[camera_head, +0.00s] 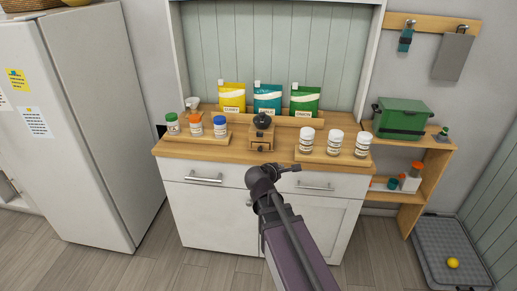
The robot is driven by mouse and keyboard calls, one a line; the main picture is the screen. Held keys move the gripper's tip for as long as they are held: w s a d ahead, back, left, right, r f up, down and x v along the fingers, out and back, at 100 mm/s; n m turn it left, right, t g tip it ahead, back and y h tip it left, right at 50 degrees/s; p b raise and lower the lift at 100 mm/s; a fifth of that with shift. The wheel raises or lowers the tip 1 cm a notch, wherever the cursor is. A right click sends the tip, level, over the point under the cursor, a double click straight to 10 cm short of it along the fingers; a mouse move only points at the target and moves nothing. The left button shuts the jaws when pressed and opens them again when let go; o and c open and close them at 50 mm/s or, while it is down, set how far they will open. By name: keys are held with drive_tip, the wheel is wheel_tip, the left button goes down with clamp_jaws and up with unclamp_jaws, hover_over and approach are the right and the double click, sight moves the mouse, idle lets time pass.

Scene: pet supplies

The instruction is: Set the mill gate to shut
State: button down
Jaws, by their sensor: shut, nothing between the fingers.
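The mill (262,134) is a small brown wooden box with a dark domed top. It stands upright on the counter between the jar racks, in front of the row of pouches. Its gate is too small to make out, so its position cannot be told. My gripper (294,168) is shut and empty. It appears small and dark at the counter's front edge, below and slightly right of the mill in the picture, with a visible gap to the mill.
On the wooden counter (182,151), a rack with several lidded jars (196,127) stands left of the mill. White-lidded jars (334,142) stand right. Yellow (232,98), teal (267,99) and green pouches (304,102) stand behind. A green box (401,118) sits on the right shelf.

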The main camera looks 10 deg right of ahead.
drive_tip(key=w+a+n+t+y+b, duration=0.2)
drive_tip(key=w+a+n+t+b, duration=0.4)
drive_tip(key=n, duration=0.9)
drive_tip(key=shift+w+a+r+n+t, duration=0.35)
drive_tip(key=shift+w+a+t, duration=0.3)
drive_tip(key=shift+a, duration=0.6)
drive_tip(key=shift+w, duration=0.15)
